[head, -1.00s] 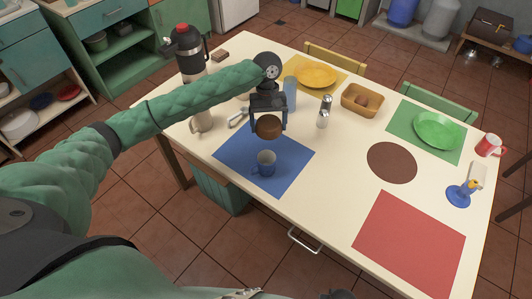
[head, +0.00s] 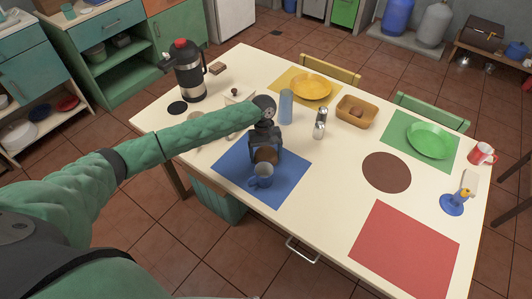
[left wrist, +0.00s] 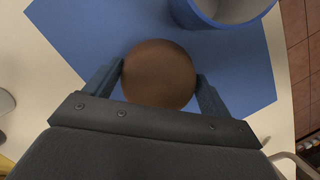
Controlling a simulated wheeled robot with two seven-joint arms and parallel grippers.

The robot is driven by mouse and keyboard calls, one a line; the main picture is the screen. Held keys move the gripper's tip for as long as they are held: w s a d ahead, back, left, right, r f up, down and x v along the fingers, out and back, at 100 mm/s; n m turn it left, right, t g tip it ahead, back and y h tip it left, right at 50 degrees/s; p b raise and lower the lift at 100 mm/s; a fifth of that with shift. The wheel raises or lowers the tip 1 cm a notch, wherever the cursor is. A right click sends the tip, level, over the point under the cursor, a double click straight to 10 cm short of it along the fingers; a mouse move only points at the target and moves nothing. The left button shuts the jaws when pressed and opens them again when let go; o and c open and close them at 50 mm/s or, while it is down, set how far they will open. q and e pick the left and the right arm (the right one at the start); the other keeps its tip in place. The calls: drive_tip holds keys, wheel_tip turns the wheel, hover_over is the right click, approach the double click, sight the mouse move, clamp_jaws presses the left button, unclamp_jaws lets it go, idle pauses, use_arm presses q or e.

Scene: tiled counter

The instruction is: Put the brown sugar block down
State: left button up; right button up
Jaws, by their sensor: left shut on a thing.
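The brown sugar block (head: 266,155) is a round brown piece. It also shows in the left wrist view (left wrist: 159,75), between the two fingers. My left gripper (head: 265,153) is shut on it, over the blue mat (head: 279,187). Whether the block touches the mat or hangs just above it, I cannot tell. A blue mug (head: 262,177) stands on the mat close in front of the block; in the left wrist view the mug (left wrist: 218,12) is at the top right, apart from the block. My right gripper is not in view.
A blue glass (head: 286,106), shakers (head: 320,122) and a bread basket (head: 356,111) stand behind the gripper. A black flask (head: 189,75) is at the far left.

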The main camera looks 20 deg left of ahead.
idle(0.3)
use_arm(q)
drive_tip(key=o, duration=1.1)
